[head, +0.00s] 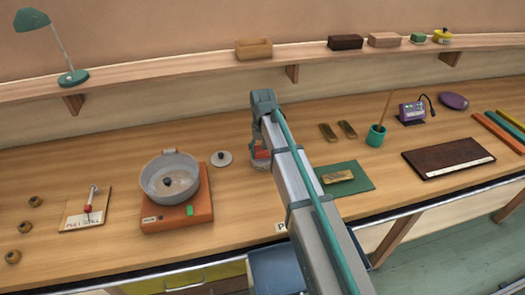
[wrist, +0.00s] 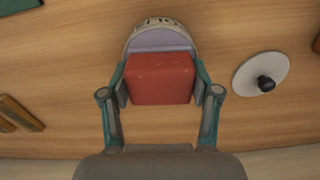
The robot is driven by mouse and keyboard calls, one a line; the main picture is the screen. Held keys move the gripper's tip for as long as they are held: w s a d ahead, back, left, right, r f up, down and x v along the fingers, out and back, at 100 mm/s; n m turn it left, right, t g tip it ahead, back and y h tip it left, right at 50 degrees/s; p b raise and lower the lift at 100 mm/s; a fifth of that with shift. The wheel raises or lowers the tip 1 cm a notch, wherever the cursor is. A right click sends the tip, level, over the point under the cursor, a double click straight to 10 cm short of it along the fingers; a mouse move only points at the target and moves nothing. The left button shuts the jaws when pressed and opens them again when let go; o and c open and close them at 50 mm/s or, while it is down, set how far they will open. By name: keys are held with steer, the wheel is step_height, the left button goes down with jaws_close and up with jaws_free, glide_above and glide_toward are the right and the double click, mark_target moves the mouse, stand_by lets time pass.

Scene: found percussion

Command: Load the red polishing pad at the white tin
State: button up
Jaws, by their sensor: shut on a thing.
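The red polishing pad (wrist: 160,78) is a block held between the two fingers of my gripper (wrist: 160,88), one finger on each side. The pad covers part of the tin in the wrist view. In the head view the tin is mostly hidden behind my arm. I cannot tell whether the pad touches the tin.
A pale disc with a black knob (head: 221,158) lies left of my gripper. A grey pot (head: 170,178) stands on an orange base (head: 178,212) further left. A green mat (head: 358,184) with a brass block (head: 337,176) lies right. Two brass bars (head: 328,132) lie behind it.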

stand_by(0.4)
steer(key=shift+r+p, duration=2.3)
steer(key=shift+r, duration=1.2)
